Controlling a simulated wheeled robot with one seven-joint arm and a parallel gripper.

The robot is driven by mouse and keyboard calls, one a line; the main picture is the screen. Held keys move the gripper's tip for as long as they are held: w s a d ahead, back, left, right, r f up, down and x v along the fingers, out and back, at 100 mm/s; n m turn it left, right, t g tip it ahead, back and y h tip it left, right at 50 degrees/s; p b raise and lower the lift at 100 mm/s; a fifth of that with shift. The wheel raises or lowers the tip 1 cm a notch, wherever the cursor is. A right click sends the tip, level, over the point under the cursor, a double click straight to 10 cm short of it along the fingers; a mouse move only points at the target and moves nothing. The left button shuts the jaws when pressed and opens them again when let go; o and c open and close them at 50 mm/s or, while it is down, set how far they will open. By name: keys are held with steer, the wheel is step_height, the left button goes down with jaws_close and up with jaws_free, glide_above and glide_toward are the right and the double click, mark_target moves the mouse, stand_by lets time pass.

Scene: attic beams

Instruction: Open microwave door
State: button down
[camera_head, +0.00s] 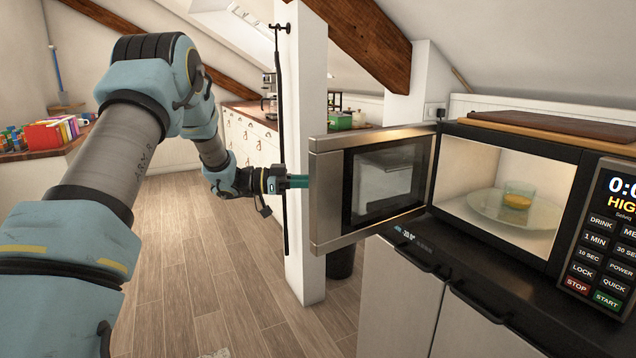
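The microwave (566,208) stands on the dark counter at the right. Its door (326,192) is swung wide open to the left, and the lit inside is in plain view. A small glass with something yellow in it (517,196) stands on the glass turntable plate (488,204) inside. My gripper (298,182) is at the left outer edge of the door, with its teal fingers pointing right at the door's edge. I cannot tell whether the fingers touch the door or how far apart they are.
A white post (305,90) stands just behind my gripper, with a thin black rod (281,120) along it. Wooden boards (556,128) lie on top of the microwave. Grey cabinets (405,300) are below it.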

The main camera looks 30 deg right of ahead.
stand_by(0.3)
steer(key=c, duration=0.8)
jaws_free()
steer(key=shift+o, duration=0.2)
steer(key=b+v, duration=0.2)
steer(key=v, duration=0.8)
steer(key=shift+w+a+b, duration=0.25)
steer(key=shift+a+b, duration=0.05)
steer(key=shift+a, duration=0.05)
